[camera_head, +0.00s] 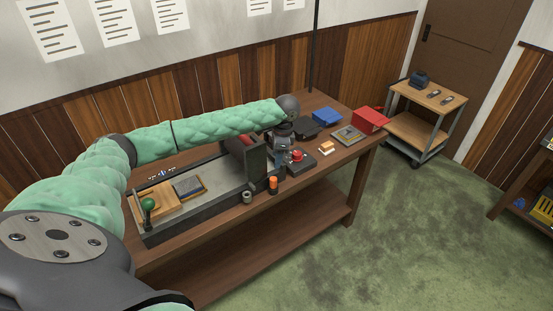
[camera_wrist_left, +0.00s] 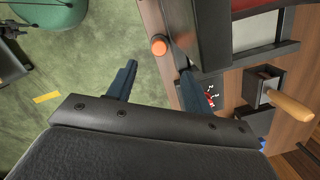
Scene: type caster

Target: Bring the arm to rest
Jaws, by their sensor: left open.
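My left arm, in a green padded sleeve, reaches across the workbench in the head view. My left gripper (camera_head: 281,158) points down beside the dark upright panel (camera_head: 257,160) of the long grey machine (camera_head: 205,213). In the left wrist view the two blue-grey fingers of the left gripper (camera_wrist_left: 160,85) stand wide apart with nothing between them. An orange-topped cylinder (camera_wrist_left: 159,46) shows beyond them, near the bench edge; it also stands at the bench front in the head view (camera_head: 273,185). My right gripper is not in view.
A dark box with a red knob (camera_head: 297,155) sits just right of the left gripper. A black case (camera_head: 305,128), blue box (camera_head: 326,117) and red box (camera_head: 370,120) stand farther right. A cart (camera_head: 428,97) stands beyond the bench. The green floor in front is clear.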

